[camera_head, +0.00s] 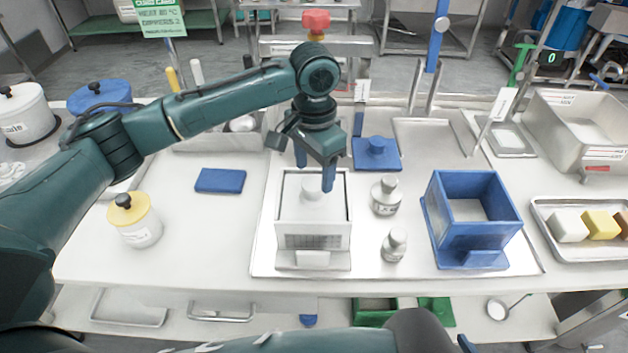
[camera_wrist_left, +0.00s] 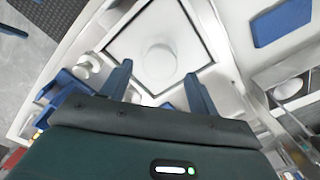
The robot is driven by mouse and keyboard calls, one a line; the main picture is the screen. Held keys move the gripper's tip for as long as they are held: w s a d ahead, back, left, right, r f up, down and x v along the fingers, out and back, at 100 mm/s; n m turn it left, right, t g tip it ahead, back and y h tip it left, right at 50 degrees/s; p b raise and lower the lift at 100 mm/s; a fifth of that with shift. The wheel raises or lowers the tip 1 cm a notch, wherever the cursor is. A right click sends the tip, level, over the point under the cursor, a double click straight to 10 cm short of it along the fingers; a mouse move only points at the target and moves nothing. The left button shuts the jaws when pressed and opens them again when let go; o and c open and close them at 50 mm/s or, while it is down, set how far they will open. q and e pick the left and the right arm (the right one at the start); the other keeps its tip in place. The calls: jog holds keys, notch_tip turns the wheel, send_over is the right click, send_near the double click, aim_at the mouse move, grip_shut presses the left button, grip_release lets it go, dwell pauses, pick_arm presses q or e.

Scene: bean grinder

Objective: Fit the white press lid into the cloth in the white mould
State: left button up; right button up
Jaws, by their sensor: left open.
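The white mould (camera_head: 313,236) stands on a tray in the middle of the table. The white press lid (camera_head: 293,196), a flat plate with a round knob, lies inside the mould's opening. In the left wrist view the lid's knob (camera_wrist_left: 158,62) is near the middle of the square opening, framed by the mould's rim. My left gripper (camera_head: 314,175) is open above the lid, its fingers pointing down near the knob. In the wrist view the left gripper (camera_wrist_left: 159,92) shows nothing between its fingers. The cloth cannot be told apart from the white lid and mould. My right gripper is not in view.
A blue mould (camera_head: 450,226) stands to the right, and a blue lid (camera_head: 376,152) lies behind. Two metal weights (camera_head: 385,196) stand between the moulds. A yellow-lidded jar (camera_head: 135,220) and a blue block (camera_head: 220,181) are to the left.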

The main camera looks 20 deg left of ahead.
aim_at(314, 182)
pick_arm(q)
notch_tip(314, 182, up, 8)
jog(key=shift+f, duration=0.15)
dwell(0.5)
